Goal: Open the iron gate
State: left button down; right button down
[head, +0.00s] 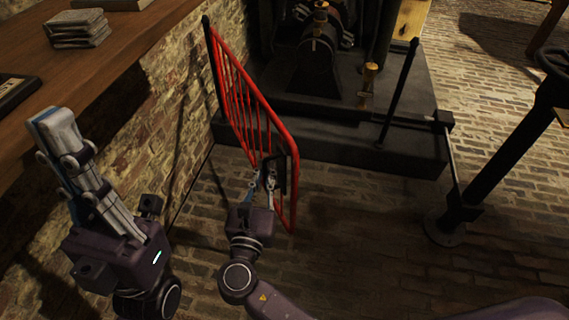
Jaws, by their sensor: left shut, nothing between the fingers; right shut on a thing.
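The red iron gate (226,81) stands in the middle of the head view, hinged on a dark post by the brick wall. It runs from that post towards me, at an angle to the machine's plinth. My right gripper (269,171) is at the gate's near end, shut on a part beside the dark latch plate (284,173); the fingers partly hide what they hold. My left gripper (50,118) is raised at the left, shut and empty, well apart from the gate.
A wooden shelf (120,43) with a stack of slabs (77,29) runs along the brick wall at upper left. A dark machine plinth (330,143) stands behind the gate. A black post with a wheel (500,155) stands at right. Brick floor (370,220) between is clear.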

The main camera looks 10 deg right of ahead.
jog(key=shift+s+a+f, duration=0.15)
jog(key=shift+a, duration=0.15)
jog(key=c, duration=2.1)
grip_release()
jog(key=v, duration=1.2)
